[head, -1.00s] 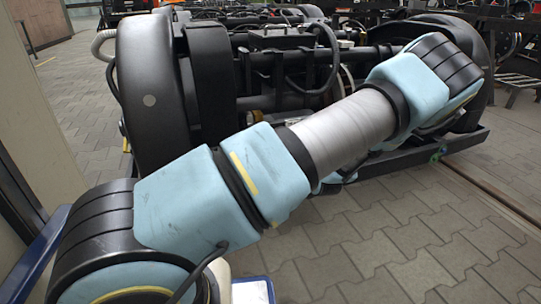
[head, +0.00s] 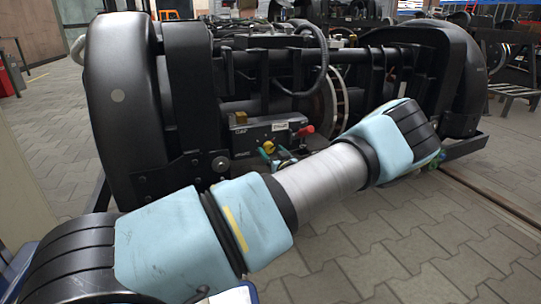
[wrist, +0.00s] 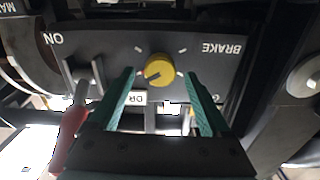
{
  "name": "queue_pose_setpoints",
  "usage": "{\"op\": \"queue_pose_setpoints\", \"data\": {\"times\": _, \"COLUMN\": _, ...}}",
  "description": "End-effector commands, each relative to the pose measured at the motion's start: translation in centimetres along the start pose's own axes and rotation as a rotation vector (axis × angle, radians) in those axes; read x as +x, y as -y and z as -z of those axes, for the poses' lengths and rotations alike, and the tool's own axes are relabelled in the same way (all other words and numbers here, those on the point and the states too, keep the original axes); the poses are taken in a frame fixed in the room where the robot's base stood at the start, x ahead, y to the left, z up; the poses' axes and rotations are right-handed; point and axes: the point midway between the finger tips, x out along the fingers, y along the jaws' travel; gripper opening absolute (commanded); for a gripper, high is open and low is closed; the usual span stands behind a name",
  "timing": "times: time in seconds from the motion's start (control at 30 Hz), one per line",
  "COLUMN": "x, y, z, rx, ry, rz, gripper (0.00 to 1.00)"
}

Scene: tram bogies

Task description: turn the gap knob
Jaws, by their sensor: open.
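A round yellow knob (wrist: 158,68) with a dark pointer slot sits on a black control panel (wrist: 120,50) with white tick marks around it. The panel lettering appears upside down in the wrist view; a word beginning with G is partly hidden by the right finger, so I cannot confirm the knob's label. My gripper (wrist: 162,85) is open, its two green fingers pointing at the panel on either side of the knob, with no visible contact. In the head view the knob (head: 268,147) is small, just beside my partly hidden fingers.
A red-handled lever (wrist: 70,135) stands close to the left finger in the wrist view; it also shows in the head view (head: 305,131). Black bogie frame and wheel covers (head: 125,100) surround the panel. Open paving (head: 400,240) lies in front.

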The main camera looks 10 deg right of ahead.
Motion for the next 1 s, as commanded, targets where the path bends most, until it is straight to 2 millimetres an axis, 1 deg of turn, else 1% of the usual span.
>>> {"op": "queue_pose_setpoints", "data": {"times": 0.03, "x": 0.6, "y": 0.0, "z": -0.2, "rx": 0.0, "ry": 0.0, "rz": 0.001, "gripper": 0.81}}
{"op": "queue_pose_setpoints", "data": {"times": 0.1, "x": 1.1, "y": 0.0, "z": -0.2, "rx": 0.0, "ry": 0.001, "rz": 0.0, "gripper": 0.81}}
{"op": "queue_pose_setpoints", "data": {"times": 0.2, "x": 1.5, "y": 0.0, "z": -0.1, "rx": 0.001, "ry": 0.001, "rz": -0.001, "gripper": 0.81}}
{"op": "queue_pose_setpoints", "data": {"times": 0.47, "x": 1.6, "y": 0.0, "z": 0.0, "rx": 0.001, "ry": 0.001, "rz": 0.0, "gripper": 0.81}}
{"op": "queue_pose_setpoints", "data": {"times": 1.0, "x": 1.6, "y": 0.1, "z": 0.0, "rx": 0.001, "ry": 0.001, "rz": 0.0, "gripper": 0.21}}
